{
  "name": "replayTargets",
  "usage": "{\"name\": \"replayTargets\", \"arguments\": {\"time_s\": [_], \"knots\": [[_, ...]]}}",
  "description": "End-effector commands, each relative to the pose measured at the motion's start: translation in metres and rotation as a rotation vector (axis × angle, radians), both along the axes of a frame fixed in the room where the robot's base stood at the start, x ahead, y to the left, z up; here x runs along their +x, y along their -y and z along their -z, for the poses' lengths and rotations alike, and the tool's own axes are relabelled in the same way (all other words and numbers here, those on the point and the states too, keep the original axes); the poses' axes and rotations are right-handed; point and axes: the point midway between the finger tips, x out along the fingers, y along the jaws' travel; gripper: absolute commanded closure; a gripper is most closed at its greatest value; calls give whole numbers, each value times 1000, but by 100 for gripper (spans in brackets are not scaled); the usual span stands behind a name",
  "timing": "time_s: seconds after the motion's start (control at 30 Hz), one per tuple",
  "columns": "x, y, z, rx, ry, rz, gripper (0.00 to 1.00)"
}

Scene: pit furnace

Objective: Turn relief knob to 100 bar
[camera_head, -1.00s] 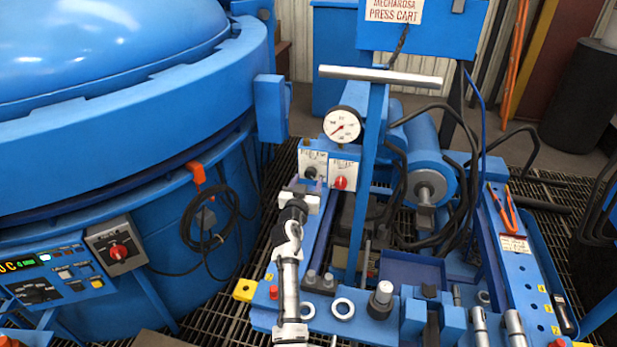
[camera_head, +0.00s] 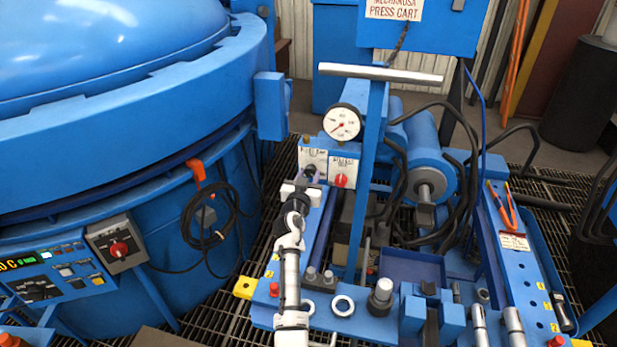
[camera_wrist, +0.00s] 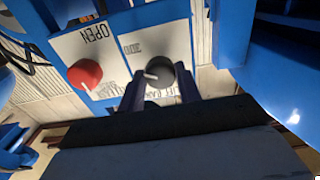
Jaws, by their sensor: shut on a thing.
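The relief knob (camera_head: 310,170) is a black round knob with a pale pointer mark, on a white plate on the cart's blue valve block. It also shows in the wrist view (camera_wrist: 160,73), where the plate appears upside down. My gripper (camera_head: 309,178) reaches the plate from the front. In the wrist view its two dark fingers (camera_wrist: 160,88) stand on either side of the black knob, shut on it. The pressure gauge (camera_head: 343,123) above has a white face and a red needle pointing to the lower left. Its numbers are too small to read.
A red knob (camera_head: 341,180) on a plate marked OPEN sits just beside the relief knob; it also shows in the wrist view (camera_wrist: 85,74). The cart's upright blue post (camera_head: 372,160) stands to the right. A big blue furnace (camera_head: 130,140) fills the left.

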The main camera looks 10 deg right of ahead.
Motion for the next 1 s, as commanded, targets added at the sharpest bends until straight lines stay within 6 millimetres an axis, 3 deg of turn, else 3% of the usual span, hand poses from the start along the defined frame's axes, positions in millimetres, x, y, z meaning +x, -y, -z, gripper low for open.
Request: {"name": "replayTargets", "arguments": {"time_s": [0.37,1.0], "knots": [[0,0,2,-119,-51,-1,89],[-1,1,0,-658,-279,-1,89]]}}
